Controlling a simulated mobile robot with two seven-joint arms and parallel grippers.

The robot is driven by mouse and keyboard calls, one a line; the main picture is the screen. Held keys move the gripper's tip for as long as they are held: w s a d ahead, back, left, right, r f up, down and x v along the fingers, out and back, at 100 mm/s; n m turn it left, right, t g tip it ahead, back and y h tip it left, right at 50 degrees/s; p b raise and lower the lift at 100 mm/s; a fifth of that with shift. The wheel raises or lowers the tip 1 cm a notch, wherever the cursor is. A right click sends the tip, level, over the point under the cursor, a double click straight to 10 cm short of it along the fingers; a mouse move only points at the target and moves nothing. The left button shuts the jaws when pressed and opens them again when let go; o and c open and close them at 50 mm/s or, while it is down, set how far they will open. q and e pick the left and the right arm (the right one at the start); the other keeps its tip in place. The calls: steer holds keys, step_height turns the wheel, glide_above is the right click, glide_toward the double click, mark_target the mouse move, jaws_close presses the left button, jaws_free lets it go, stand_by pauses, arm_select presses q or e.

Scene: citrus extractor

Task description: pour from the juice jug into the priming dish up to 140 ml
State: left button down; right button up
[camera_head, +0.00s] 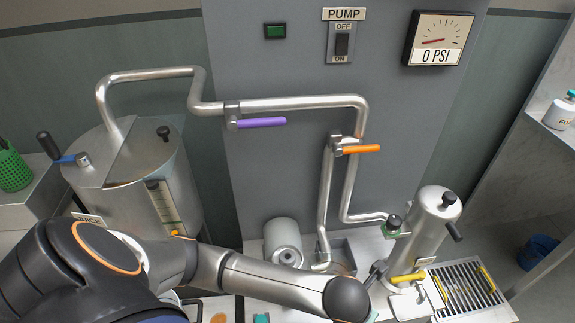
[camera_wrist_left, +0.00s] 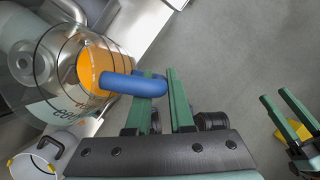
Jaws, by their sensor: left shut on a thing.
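In the left wrist view, the juice jug (camera_wrist_left: 66,68) is a clear vessel with dark markings, a blue handle (camera_wrist_left: 128,84) and orange juice (camera_wrist_left: 97,70) inside. It looks tilted in this view. My left gripper (camera_wrist_left: 163,85) is shut on the blue handle. A round pale vessel (camera_wrist_left: 38,162) with a dark handle and yellow on its rim shows at the lower left; I cannot tell whether it is the priming dish. My right gripper (camera_wrist_left: 282,97) shows at the right edge, fingers apart, with something yellow beside them. In the head view my arm hides the jug and left gripper.
A steel tank (camera_head: 130,185) stands at the left. Pipes with a purple lever (camera_head: 262,123) and an orange lever (camera_head: 361,149) run across the panel. A steel cylinder (camera_head: 424,230) and drain grate (camera_head: 468,288) stand at the right. The gauge (camera_head: 438,39) reads 0 PSI.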

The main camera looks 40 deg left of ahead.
stand_by(0.4)
arm_select(q)
step_height(320, 180, up, 6)
steer(key=p, duration=0.4)
steer(key=shift+r+p, duration=0.1)
steer(key=shift+p, duration=0.25)
